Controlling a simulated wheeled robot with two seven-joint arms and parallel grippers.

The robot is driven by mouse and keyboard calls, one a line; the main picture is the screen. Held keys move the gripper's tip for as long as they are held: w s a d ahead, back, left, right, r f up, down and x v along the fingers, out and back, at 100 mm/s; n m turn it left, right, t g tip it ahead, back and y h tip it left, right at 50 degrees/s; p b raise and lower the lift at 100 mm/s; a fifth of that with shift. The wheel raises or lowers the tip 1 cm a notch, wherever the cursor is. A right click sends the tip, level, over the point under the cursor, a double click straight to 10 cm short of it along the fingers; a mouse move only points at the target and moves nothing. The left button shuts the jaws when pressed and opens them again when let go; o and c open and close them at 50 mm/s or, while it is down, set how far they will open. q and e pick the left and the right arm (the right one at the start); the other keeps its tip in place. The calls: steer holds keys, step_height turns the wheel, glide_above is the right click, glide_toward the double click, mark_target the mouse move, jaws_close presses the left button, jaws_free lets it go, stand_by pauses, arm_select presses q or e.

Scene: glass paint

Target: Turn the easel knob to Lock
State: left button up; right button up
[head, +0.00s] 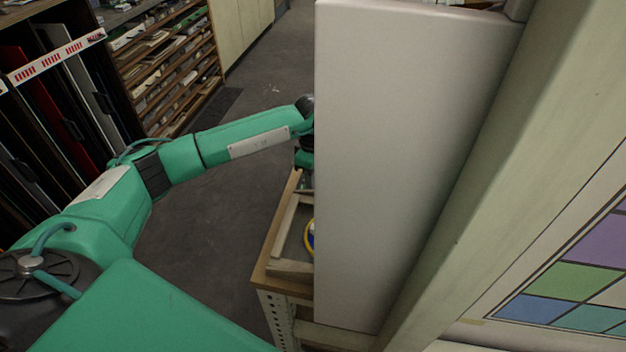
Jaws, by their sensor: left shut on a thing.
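My left arm reaches in from the left, and its wrist passes behind the edge of a tall pale panel (405,150). Only a sliver of my left gripper (306,178) shows at that edge, pointing down above a wooden-topped cart. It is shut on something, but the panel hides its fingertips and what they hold. I cannot make out the easel knob or any Lock mark. A pale greenish upright (500,180) stands to the right of the panel, beside a framed sheet of coloured glass panes (575,280). My right gripper is not in view.
The wooden-edged cart (268,270) with a perforated metal leg stands below the wrist. A blue and yellow round thing (309,238) shows partly on it. Racks of sheets (70,100) and shelves (170,70) line the left. The grey floor (215,230) between is clear.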

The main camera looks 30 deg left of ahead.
arm_select(q)
steer(key=shift+n+b, duration=0.4)
steer(key=shift+n, duration=0.4)
steer(key=o, duration=1)
steer(key=shift+r, duration=0.1)
